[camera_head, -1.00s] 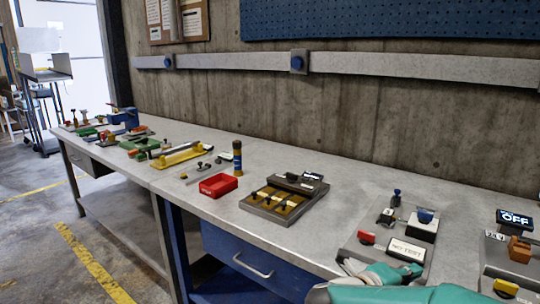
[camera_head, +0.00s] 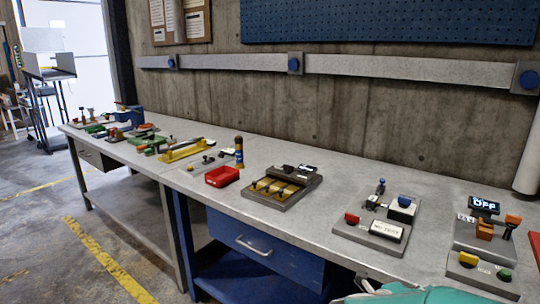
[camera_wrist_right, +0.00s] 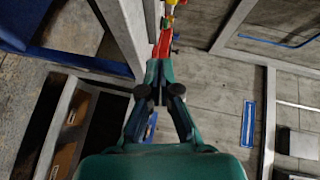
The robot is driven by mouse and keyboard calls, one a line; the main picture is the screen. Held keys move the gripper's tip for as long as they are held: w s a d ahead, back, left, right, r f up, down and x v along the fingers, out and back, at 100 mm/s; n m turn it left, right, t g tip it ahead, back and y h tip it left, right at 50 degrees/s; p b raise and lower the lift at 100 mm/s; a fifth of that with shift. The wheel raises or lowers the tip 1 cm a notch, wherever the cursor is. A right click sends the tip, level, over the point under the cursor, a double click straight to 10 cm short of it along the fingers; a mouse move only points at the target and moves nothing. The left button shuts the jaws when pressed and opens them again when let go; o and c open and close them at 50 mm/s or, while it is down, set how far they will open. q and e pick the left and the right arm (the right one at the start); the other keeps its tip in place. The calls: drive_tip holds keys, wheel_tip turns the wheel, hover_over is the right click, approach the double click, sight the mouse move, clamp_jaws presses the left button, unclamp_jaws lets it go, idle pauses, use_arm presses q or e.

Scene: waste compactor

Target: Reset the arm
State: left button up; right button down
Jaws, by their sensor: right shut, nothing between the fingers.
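My right arm's teal part with the gripper (camera_head: 365,288) shows at the bottom edge of the head view, in front of the bench edge, mostly cut off. In the right wrist view my right gripper (camera_wrist_right: 158,72) is shut, with its fingertips together and nothing held between them. Red and yellow items show just past its tips in that view; I cannot tell how far off they are. My left gripper is in neither view.
A long grey workbench (camera_head: 325,215) carries a NO TEST panel (camera_head: 385,230), a panel with an OFF display (camera_head: 484,204), a tray with brass-coloured parts (camera_head: 280,190) and a red bin (camera_head: 222,176). A blue drawer (camera_head: 262,245) is below. Bare bench lies between the tray and the NO TEST panel.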

wheel_tip(320, 180, down, 10)
drive_tip(key=d+n+t+y+p, duration=0.2)
drive_tip(key=n+y+p, duration=0.15)
drive_tip(key=n, duration=0.35)
drive_tip(key=s+a+f+n+y+p, duration=0.1)
drive_tip(key=s+a+f+n+y, duration=0.1)
drive_tip(key=a+f+n+y, duration=0.3)
drive_tip(key=s+a+f+n+y+p, duration=0.2)
drive_tip(key=s+a+f+n, duration=0.15)
drive_tip(key=f, duration=0.45)
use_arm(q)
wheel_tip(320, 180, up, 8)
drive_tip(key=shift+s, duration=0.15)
use_arm(e)
drive_tip(key=s+a+f+n+g+y, duration=0.3)
drive_tip(key=s+a+n, duration=0.3)
drive_tip(key=s, duration=0.3)
drive_tip(key=s+a+f+n+g+y, duration=0.2)
drive_tip(key=s+a+n+g+y, duration=0.2)
drive_tip(key=s+a, duration=0.4)
drive_tip(key=s+n+y, duration=0.1)
drive_tip(key=n, duration=0.1)
drive_tip(key=shift+a+f+n, duration=0.3)
drive_tip(key=shift+f+n, duration=0.05)
drive_tip(key=shift+f, duration=0.05)
drive_tip(key=shift+w, duration=0.15)
